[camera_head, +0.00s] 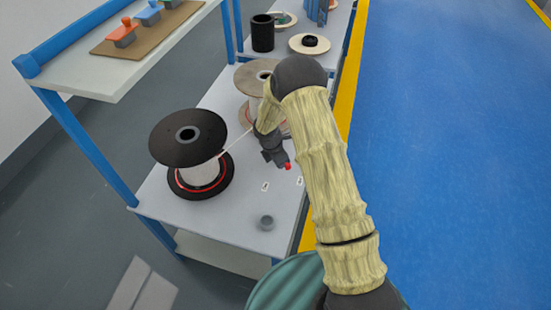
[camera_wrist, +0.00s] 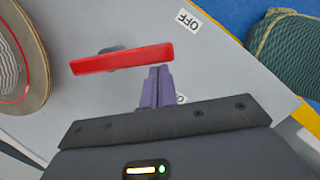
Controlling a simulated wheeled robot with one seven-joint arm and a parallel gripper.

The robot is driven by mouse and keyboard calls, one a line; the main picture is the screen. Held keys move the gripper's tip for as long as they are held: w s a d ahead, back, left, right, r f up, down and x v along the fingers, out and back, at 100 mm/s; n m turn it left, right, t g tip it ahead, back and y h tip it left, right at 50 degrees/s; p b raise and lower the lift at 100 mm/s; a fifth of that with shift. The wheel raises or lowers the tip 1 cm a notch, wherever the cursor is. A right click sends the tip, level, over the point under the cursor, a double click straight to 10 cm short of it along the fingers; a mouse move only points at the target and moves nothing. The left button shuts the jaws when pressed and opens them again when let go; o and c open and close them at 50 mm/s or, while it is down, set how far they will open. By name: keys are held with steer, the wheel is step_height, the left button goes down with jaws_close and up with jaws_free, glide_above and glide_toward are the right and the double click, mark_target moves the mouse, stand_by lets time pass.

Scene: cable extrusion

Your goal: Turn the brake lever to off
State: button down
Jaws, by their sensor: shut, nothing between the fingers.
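The red brake lever (camera_wrist: 122,58) is a flat bar on a grey pivot (camera_wrist: 110,48) in the wrist view. Its free end points right, between the OFF label (camera_wrist: 188,20) and a second label (camera_wrist: 181,98) that my fingers partly hide. My gripper (camera_wrist: 158,72) is shut and empty, its purple fingertips right beside the lever's free end, on the side of the second label. I cannot tell whether they touch. In the head view only a bit of the red lever (camera_head: 287,166) shows beside my dark gripper (camera_head: 276,154); the rest is hidden.
A black-topped spool (camera_head: 188,140) stands left on the grey table (camera_head: 222,228), with a white cable running to a beige-topped spool (camera_head: 252,76) behind. A shelf (camera_head: 110,75) overhangs at left. Blue floor (camera_head: 450,150) is clear at right.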

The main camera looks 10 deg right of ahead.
steer(key=shift+d+n+p, duration=0.4)
steer(key=shift+d+n, duration=0.45)
steer(key=shift+n, duration=0.15)
steer(key=shift+w+d, duration=0.1)
steer(key=shift+d, duration=0.3)
steer(key=p+v, duration=0.8)
steer(key=v, duration=0.2)
steer(key=shift+s, duration=0.3)
